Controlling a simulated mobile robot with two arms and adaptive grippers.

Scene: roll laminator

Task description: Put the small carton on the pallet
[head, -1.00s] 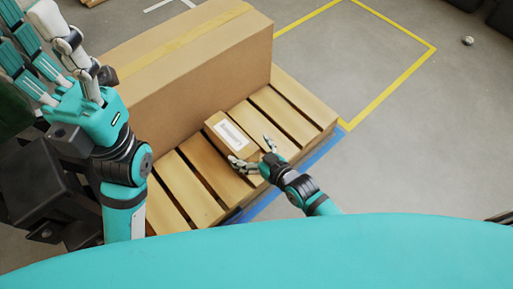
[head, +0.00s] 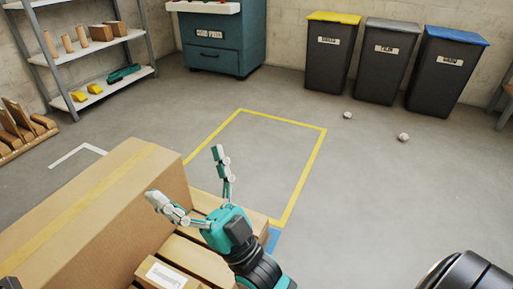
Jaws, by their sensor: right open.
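The small carton (head: 166,274), brown with a white label on top, rests on the wooden pallet (head: 206,262) beside the large carton. It is at the lower edge of the head view and its near part is cut off. My right gripper (head: 187,177) is open and empty, its fingers spread and pointing away from me. It appears above the pallet and beyond the small carton, apart from it. My left gripper is not in view.
A large taped carton (head: 110,215) fills the pallet's left part. A yellow floor outline (head: 304,180) lies beyond, empty. Shelves (head: 95,50), a teal cabinet (head: 222,38) and lidded bins (head: 390,62) stand at the back. The floor at right is mostly clear.

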